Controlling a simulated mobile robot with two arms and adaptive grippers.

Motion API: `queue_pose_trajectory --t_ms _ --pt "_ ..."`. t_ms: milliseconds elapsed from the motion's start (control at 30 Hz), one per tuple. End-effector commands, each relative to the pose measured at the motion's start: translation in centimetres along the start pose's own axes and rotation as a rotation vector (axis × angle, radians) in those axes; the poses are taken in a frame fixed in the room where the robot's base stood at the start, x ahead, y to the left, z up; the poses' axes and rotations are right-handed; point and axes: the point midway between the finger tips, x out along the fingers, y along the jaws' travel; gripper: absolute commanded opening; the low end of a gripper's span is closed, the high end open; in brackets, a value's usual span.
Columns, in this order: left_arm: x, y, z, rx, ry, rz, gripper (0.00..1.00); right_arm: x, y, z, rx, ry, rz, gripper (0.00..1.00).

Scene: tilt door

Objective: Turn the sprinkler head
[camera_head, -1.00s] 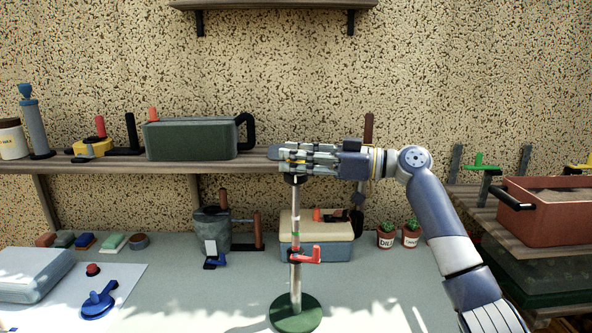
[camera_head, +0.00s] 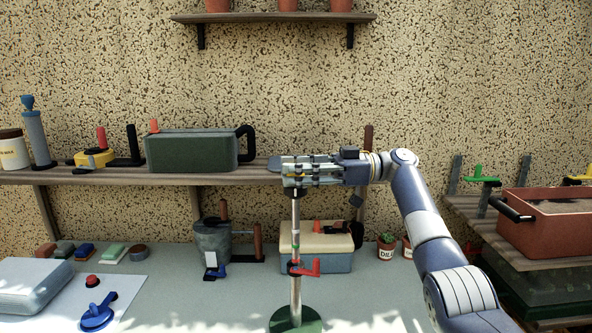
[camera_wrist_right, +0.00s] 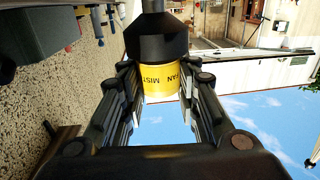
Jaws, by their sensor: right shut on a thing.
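The sprinkler stands on the bench in the head view, with a thin upright pole (camera_head: 295,232), a round green base (camera_head: 296,321) and a red lever (camera_head: 306,269) partway up. My right gripper (camera_head: 287,172) is at the top of the pole, shut on the sprinkler head. The head is mostly hidden by the fingers there. In the right wrist view, the sprinkler head (camera_wrist_right: 158,38) is black with a yellow band (camera_wrist_right: 160,80) that reads FAN and MIST, upside down. The fingers of my right gripper (camera_wrist_right: 161,88) flank this band on both sides. My left gripper is not in view.
A wooden shelf (camera_head: 110,178) behind carries a dark green watering can (camera_head: 190,150). A grey bucket (camera_head: 213,243) and a cream-lidded box (camera_head: 317,240) stand behind the pole. A red-brown planter (camera_head: 545,222) is at right. The bench front between pole and blue valve (camera_head: 98,313) is clear.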

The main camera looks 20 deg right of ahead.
Motion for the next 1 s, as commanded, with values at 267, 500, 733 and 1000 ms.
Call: queue_pose_trajectory --t_ms 267,500,733,1000 --pt "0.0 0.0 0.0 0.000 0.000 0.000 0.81 0.0 0.0 0.1 0.000 -0.002 -0.004 0.06" --pt "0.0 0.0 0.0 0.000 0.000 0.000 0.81 0.0 0.0 0.1 0.000 -0.003 -0.004 0.43" --pt "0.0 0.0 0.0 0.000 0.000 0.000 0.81 0.0 0.0 0.1 0.000 -0.002 -0.003 0.51" --pt "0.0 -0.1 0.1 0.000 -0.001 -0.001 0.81 -1.3 0.1 0.0 0.002 -0.001 0.000 0.51"
